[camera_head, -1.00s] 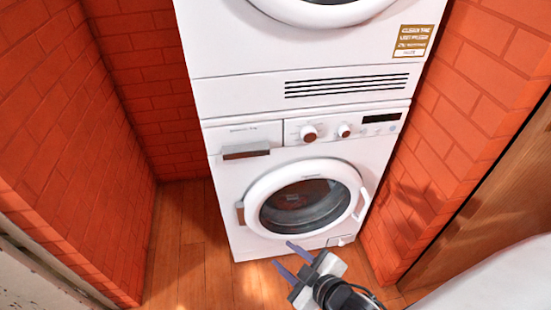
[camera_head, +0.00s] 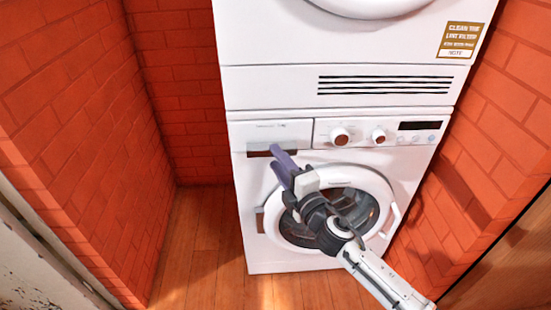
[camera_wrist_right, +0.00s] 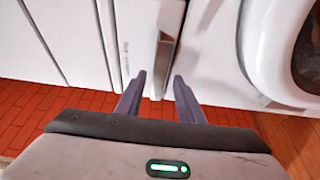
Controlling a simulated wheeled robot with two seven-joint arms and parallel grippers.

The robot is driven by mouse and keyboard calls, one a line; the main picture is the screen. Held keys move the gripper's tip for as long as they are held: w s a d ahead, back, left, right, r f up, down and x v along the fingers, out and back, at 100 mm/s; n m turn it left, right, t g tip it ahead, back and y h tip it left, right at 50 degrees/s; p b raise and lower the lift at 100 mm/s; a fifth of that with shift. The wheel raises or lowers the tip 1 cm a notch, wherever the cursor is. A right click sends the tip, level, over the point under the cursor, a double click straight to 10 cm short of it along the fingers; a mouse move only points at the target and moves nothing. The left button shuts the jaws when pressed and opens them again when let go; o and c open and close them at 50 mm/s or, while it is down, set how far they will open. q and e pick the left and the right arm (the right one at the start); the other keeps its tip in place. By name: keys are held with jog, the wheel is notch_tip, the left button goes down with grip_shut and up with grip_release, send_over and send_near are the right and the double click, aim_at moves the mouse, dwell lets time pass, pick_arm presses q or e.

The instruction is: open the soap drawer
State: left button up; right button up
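The soap drawer (camera_head: 282,132) is the white panel at the upper left of the lower washing machine. Its front looks flush with the machine. Its grey-brown handle (camera_head: 257,153) is partly hidden by my right gripper (camera_head: 275,159) in the head view. In the right wrist view the handle (camera_wrist_right: 163,58) lies ahead of and between the two spread fingers of my right gripper (camera_wrist_right: 158,77). That gripper is open and holds nothing. I cannot tell whether the fingertips reach around the handle. My left gripper is not in view.
The round washer door (camera_head: 383,222) is shut, partly behind my right arm. Another machine (camera_head: 270,88) is stacked above. Brick walls (camera_head: 75,120) stand on both sides; the wooden floor (camera_head: 205,245) at left is clear.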

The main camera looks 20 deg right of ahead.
jog(key=shift+w+a, duration=0.1)
jog(key=shift+w, duration=0.75)
grip_shut()
jog(key=shift+f, duration=0.1)
